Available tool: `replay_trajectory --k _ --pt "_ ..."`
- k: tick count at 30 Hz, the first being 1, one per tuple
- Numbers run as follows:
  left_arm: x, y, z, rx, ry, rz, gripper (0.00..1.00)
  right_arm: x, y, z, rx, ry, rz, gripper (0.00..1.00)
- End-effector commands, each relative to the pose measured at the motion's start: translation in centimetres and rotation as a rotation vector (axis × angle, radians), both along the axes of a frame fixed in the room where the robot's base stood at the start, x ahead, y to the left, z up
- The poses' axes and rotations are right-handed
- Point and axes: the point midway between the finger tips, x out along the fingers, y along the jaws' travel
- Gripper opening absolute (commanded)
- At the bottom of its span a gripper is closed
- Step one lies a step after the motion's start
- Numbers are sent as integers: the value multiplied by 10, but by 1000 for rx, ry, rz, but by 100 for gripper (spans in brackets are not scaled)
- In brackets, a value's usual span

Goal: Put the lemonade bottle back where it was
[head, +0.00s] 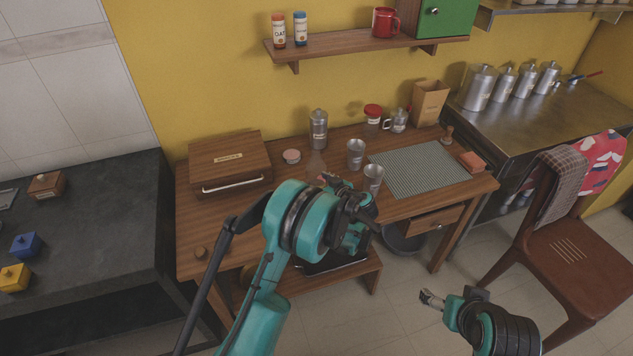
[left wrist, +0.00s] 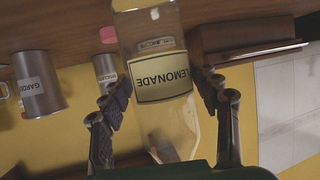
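The lemonade bottle (left wrist: 161,77) is clear, with a cream label that reads upside down in the left wrist view. I cannot tell whether the bottle's base touches the table. My right gripper (head: 432,298) hangs over the floor, away from the table; its finger opening is too small to judge.
A checked mat (head: 420,168) lies to the right. A shelf (head: 360,45) is above; a chair (head: 565,255) stands right.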

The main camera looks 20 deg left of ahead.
Motion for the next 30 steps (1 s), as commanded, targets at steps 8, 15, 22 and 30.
replay_trajectory --k 8,15,22,30 --pt "0 0 0 0 0 0 76 0 0 0 0 0 0 79" --pt "-8 -11 11 0 0 -3 76 0 0 8 0 0 0 79" --pt "-39 -47 32 1 0 -4 76 0 0 28 0 0 0 79" --pt "-67 -77 47 0 0 -1 76 0 0 42 0 0 0 79"
